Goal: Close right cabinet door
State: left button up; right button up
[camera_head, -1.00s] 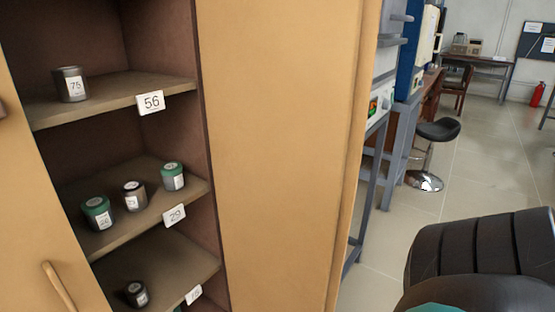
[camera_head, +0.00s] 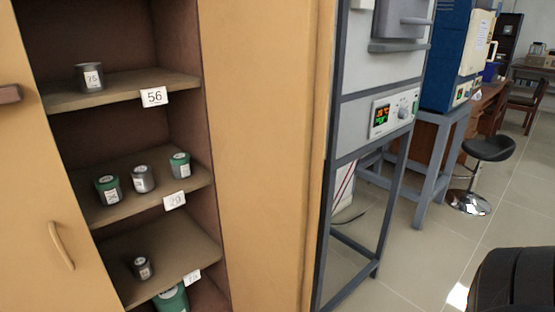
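The cabinet (camera_head: 212,245) fills the left half of the head view. Its left door (camera_head: 35,180) covers the left part and has a curved handle (camera_head: 61,245). The right door (camera_head: 265,150) looks swung open; it shows as a tall tan panel to the right of the shelves, with no handle visible on it. The opening between them shows shelves with small jars, such as a grey jar (camera_head: 89,78) on the upper shelf and a green-lidded jar (camera_head: 108,190) on a middle shelf. Neither gripper shows.
Right of the door panel stands a grey metal frame (camera_head: 345,250) carrying a furnace with a control panel (camera_head: 395,114). Beyond it are a blue unit (camera_head: 455,60) and a black stool (camera_head: 488,150). A dark ribbed part shows at lower right.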

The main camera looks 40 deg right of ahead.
aim_at(267, 65)
jog(key=k+l+u, duration=0.1)
jog(key=l, duration=0.3)
jog(key=k+l, duration=0.3)
jog(key=l+u, duration=0.1)
jog(key=l, duration=0.4)
jog(key=k+l+u, duration=0.1)
jog(key=l, duration=0.4)
jog(key=l+u, duration=0.15)
jog(key=l, duration=0.75)
jog(key=i+l, duration=0.1)
jog(key=l, duration=0.2)
jog(key=i+l, duration=0.15)
jog(key=l+u, duration=0.05)
jog(key=l, duration=0.05)
